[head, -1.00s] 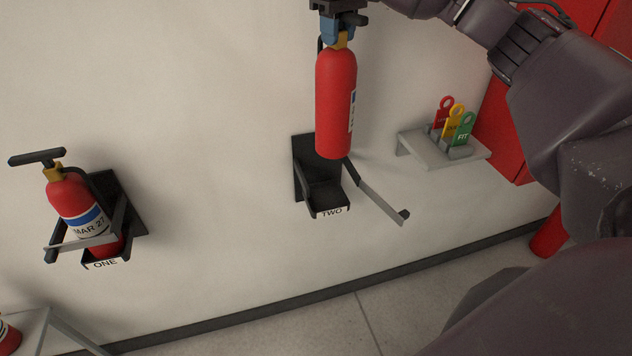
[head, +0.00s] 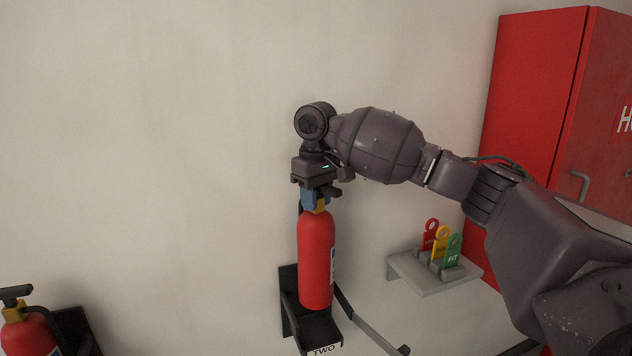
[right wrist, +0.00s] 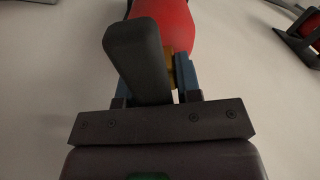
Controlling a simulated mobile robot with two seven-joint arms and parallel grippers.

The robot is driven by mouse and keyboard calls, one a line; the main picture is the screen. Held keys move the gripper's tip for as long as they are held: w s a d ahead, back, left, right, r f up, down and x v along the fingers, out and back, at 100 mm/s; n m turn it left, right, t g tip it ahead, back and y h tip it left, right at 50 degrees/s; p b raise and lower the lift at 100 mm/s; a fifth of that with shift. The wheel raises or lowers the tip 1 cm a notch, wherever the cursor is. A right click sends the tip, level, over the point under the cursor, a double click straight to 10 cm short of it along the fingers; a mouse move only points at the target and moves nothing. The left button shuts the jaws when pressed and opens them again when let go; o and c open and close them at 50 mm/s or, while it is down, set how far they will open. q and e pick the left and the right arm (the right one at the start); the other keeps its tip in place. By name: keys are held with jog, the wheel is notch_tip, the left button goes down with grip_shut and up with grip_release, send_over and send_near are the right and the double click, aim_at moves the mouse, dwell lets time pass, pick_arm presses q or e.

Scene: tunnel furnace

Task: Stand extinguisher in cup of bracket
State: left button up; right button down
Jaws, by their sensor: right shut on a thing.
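The red extinguisher (head: 315,258) hangs upright from my right gripper (head: 314,197), whose blue fingers are shut on its yellow neck below the black handle. In the right wrist view the handle (right wrist: 138,60) lies between me and the red body (right wrist: 165,18). The black bracket marked TWO (head: 288,290) is on the wall, its cup (head: 320,332) low in the head view. The extinguisher's bottom overlaps the back of the cup in the picture; whether it touches the cup floor I cannot tell. The bracket's strap arm (head: 372,328) is swung open to the right. My left gripper is out of view.
A grey shelf (head: 425,280) with red, yellow and green tags stands right of the bracket, below my right arm. A red cabinet (head: 535,100) is at the right. Another extinguisher (head: 25,335) sits in a bracket at the lower left. The wall above is bare.

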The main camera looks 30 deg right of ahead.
aim_at(316, 247)
jog(key=shift+f+b, duration=0.35)
jog(key=shift+f, duration=5.7)
jog(key=c, duration=0.8)
grip_release()
jog(key=shift+s+f, duration=0.1)
jog(key=shift+f, duration=0.1)
notch_tip(316, 247, up, 12)
jog(key=shift+r+p, duration=0.1)
jog(key=shift+p, duration=0.2)
jog(key=shift+s, duration=0.1)
